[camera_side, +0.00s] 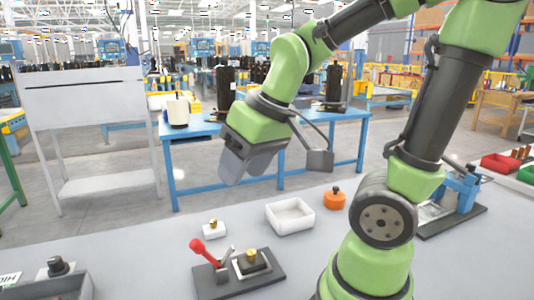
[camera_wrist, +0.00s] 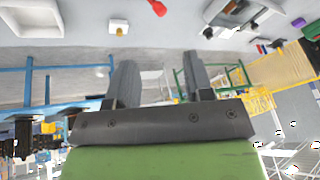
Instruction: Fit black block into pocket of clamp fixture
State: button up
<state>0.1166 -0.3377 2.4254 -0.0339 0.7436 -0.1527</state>
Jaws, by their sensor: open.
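The clamp fixture (camera_side: 215,284) stands on the table, with a dark base, a red-knobbed lever and a light metal frame. The lever leans up to the left. A black block (camera_side: 254,268) with a brass knob sits in the frame's pocket; I cannot tell whether it is fully seated. The fixture is partly cut off at the top of the wrist view, where its red knob (camera_wrist: 158,7) shows. My gripper (camera_side: 247,178) is open and empty, raised well above and behind the fixture. Its two fingers stand apart in the wrist view (camera_wrist: 159,82).
A white block with a brass knob (camera_side: 214,231) stands behind the fixture. A white tray (camera_side: 290,217) and an orange knobbed part (camera_side: 334,200) lie farther right. A grey box (camera_side: 70,287) is at the left front, and a blue device (camera_side: 458,189) at the right.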

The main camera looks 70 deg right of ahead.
jog(key=s+a+r+m+t+y, duration=0.1)
jog(key=s+a+r+t, duration=0.1)
jog(key=s+a+r, duration=0.1)
jog(key=shift+s+a+r, duration=0.25)
jog(key=shift+s+r, duration=0.25)
jog(key=shift+s, duration=0.55)
dwell(0.3)
